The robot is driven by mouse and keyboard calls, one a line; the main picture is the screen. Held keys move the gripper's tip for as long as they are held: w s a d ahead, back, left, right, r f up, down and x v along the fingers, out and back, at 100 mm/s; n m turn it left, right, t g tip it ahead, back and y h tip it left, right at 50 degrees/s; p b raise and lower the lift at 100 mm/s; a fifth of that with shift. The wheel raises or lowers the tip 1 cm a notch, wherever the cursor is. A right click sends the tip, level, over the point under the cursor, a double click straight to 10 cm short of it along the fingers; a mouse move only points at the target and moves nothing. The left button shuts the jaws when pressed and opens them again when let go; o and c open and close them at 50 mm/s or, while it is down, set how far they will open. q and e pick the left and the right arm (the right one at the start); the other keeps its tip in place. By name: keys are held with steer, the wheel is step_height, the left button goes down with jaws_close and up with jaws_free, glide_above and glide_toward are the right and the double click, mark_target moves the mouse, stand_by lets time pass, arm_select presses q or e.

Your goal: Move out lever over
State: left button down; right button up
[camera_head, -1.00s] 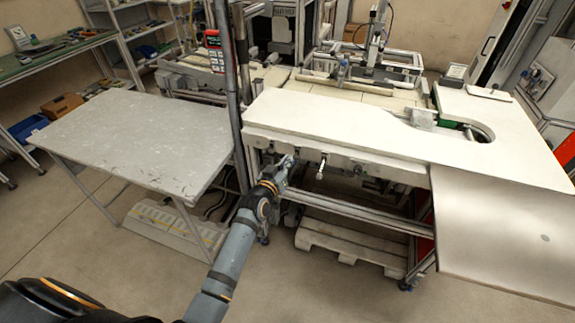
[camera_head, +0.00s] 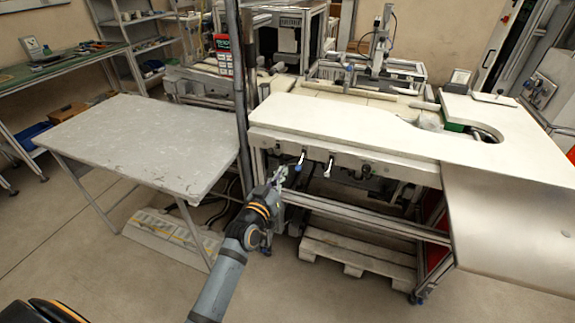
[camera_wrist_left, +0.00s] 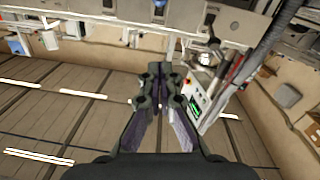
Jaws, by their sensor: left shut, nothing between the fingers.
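Several small levers hang along the front rail under the white worktop in the head view. Which lever is meant cannot be told. My right gripper is not in view.
The white worktop (camera_head: 340,118) overhangs the rail. A dark vertical post (camera_head: 238,100) stands left of the levers. A grey table (camera_head: 145,140) is farther left. A wooden pallet (camera_head: 350,250) lies below. The floor in front is open.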

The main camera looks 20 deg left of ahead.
arm_select(q)
steer(key=shift+s+a+f, duration=0.1)
steer(key=shift+s+f, duration=0.15)
steer(key=shift+s, duration=0.35)
steer(key=shift+s+f, duration=0.3)
steer(key=shift+s, duration=0.3)
steer(key=shift+s+a+f, duration=0.1)
steer(key=shift+s+f, duration=0.15)
steer(key=shift+s, duration=0.35)
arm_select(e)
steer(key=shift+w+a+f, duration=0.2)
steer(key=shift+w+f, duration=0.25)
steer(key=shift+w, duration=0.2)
